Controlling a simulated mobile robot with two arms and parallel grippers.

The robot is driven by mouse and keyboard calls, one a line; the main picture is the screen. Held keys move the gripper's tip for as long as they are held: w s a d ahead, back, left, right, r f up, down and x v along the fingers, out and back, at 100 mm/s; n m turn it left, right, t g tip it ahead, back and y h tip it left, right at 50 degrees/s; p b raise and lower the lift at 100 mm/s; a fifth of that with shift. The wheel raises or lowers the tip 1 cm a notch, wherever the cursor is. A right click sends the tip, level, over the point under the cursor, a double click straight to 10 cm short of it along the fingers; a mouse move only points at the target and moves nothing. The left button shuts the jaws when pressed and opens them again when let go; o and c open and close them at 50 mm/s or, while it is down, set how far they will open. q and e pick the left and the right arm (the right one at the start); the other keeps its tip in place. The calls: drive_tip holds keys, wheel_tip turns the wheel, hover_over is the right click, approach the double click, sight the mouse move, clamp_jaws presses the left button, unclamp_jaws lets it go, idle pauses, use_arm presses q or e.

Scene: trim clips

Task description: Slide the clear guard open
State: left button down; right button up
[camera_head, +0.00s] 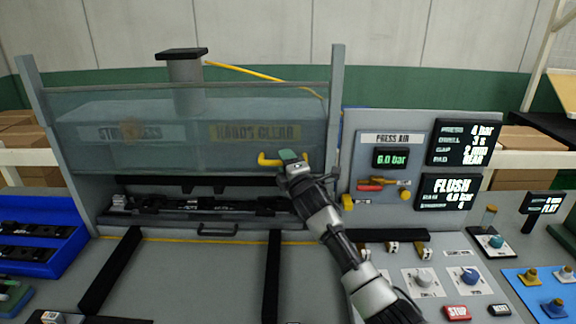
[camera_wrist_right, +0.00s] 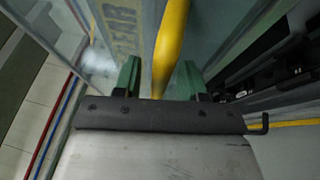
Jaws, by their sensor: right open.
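The clear guard (camera_head: 190,108) is a see-through panel between two grey posts on the press in the head view. Its lower edge stands above the dark press bed (camera_head: 200,205), with an open gap below. A yellow handle (camera_head: 268,160) sits on the guard's lower right part, and it also shows as a yellow bar in the right wrist view (camera_wrist_right: 171,45). My right gripper (camera_head: 291,157) is at the handle with its jaws open. In the wrist view its green fingertips (camera_wrist_right: 160,78) stand on either side of the bar. I cannot tell whether they touch it. My left gripper is out of view.
A grey control panel (camera_head: 350,125) with displays stands right of the press. Knobs and a red stop button (camera_head: 456,313) are on the table at lower right. A blue tray (camera_head: 68,225) holds dark parts at left. Dark rails cross the table in front of the press.

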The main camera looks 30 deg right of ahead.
drive_tip(key=b+v, duration=0.3)
drive_tip(key=v, duration=0.7)
drive_tip(key=shift+s, duration=0.4)
drive_tip(key=shift+f, duration=0.1)
